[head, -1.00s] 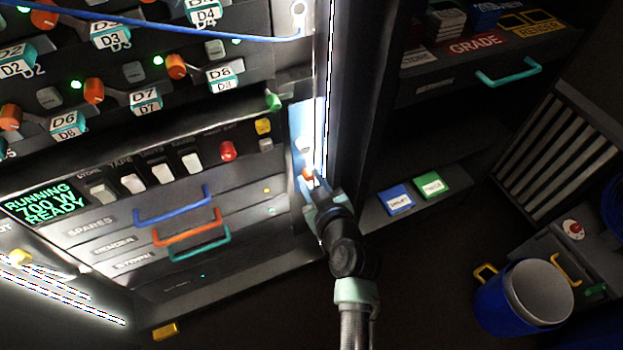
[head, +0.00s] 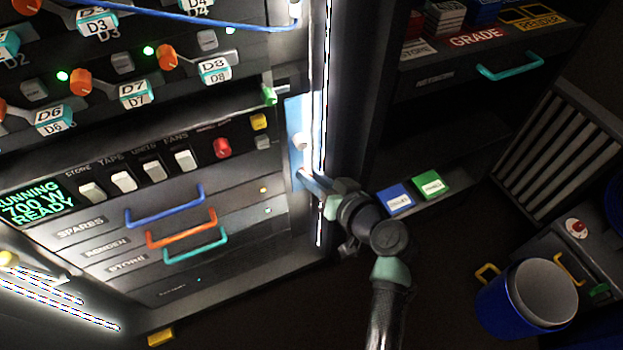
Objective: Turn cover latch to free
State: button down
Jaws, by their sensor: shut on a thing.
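A light blue plate (head: 293,118) runs up the right edge of the rack, beside a bright vertical light strip. A pale round knob (head: 300,141) sits on the plate. My gripper (head: 304,178) reaches in from the right at the plate's lower part, just below the pale knob. Its jaws are shut on what seems to be the cover latch. The latch itself is hidden by the fingers, so its turn angle cannot be told.
Left of the plate are a red knob (head: 222,148), several white switches and drawers with blue, orange (head: 182,238) and teal handles. A dark shelf with a blue box (head: 395,200) and a green box (head: 431,185) is to the right. A blue bucket (head: 520,300) stands lower right.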

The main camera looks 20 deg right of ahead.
jog(key=shift+d+f+m+t+y+b, duration=0.1)
jog(key=shift+m+t+y+b, duration=0.35)
jog(key=shift+m, duration=0.8)
jog(key=shift+d+f+m+t+y+b, duration=0.15)
jog(key=shift+m+y+b, duration=0.55)
jog(key=shift+m, duration=0.5)
jog(key=shift+d+f+m+t+y+b, duration=0.1)
jog(key=shift+m+t+y+b, duration=0.25)
jog(key=shift+m+y, duration=0.65)
jog(key=shift+m, duration=0.35)
jog(key=c, duration=0.7)
grip_release()
jog(key=p+v, duration=0.3)
jog(key=v, duration=1)
jog(key=shift+a+r, duration=0.1)
jog(key=shift+a, duration=0.1)
